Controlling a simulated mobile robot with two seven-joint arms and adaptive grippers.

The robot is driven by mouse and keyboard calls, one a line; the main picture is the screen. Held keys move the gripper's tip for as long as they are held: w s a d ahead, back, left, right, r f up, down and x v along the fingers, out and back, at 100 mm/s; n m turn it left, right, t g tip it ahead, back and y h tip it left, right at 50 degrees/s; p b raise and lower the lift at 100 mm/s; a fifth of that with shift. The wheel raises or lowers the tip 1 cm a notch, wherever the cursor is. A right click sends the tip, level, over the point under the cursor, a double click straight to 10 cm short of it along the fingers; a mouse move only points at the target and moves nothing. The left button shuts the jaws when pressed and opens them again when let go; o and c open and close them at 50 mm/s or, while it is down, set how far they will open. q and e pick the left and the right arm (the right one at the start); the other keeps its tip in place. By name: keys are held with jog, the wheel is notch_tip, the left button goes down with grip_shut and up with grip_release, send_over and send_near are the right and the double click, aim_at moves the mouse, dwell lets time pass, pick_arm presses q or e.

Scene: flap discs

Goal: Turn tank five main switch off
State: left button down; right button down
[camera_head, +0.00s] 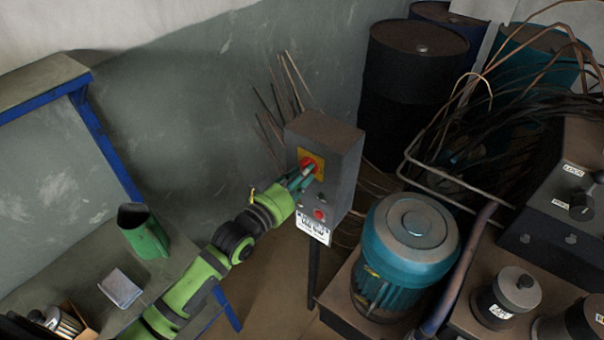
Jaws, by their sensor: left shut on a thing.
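A grey switch box (334,150) stands on a dark post in the middle of the view. A red rotary switch on a yellow plate (318,158) sits on the upper part of its front face. My left gripper (305,174) is at this red switch and shut on it, and its fingers hide part of the knob. The exact turn of the knob cannot be made out. Below it on the box are a small dark knob (322,199), a red button (319,214) and a white label (313,228) with small print. My right gripper is not in view.
A blue motor (408,247) stands close to the right of the post. Dark drums (414,90) and loose cables (480,130) are behind it. A bench with a green container (145,232) is at the left. Thin rods lean behind the box.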

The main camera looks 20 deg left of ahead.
pick_arm(q)
jog(key=c, duration=1)
grip_release()
jog(key=shift+c, duration=0.2)
jog(key=v, duration=1.2)
jog(key=s+a+f+n+g+y, duration=0.1)
jog(key=s+a+f+g+y, duration=0.15)
jog(key=f, duration=0.85)
jog(key=s+a+f+g+y, duration=0.1)
jog(key=s+a+f+g, duration=0.15)
jog(key=f, duration=0.95)
jog(key=s+a+f+n+g+y, duration=0.1)
jog(key=s+f+g+y, duration=0.15)
jog(key=f, duration=0.85)
jog(key=s+d+f+g, duration=0.1)
jog(key=s+f+g, duration=0.1)
jog(key=s+f, duration=0.4)
jog(key=s+d+f+g, duration=0.1)
jog(key=s+f+g, duration=0.2)
jog(key=s, duration=1)
jog(key=s+d+f+g+b, duration=0.1)
jog(key=s+f+g, duration=0.2)
jog(key=s+f, duration=0.6)
jog(key=shift+s+d+f+m, duration=0.25)
jog(key=shift+s+f+m, duration=0.05)
jog(key=shift+s, duration=0.3)
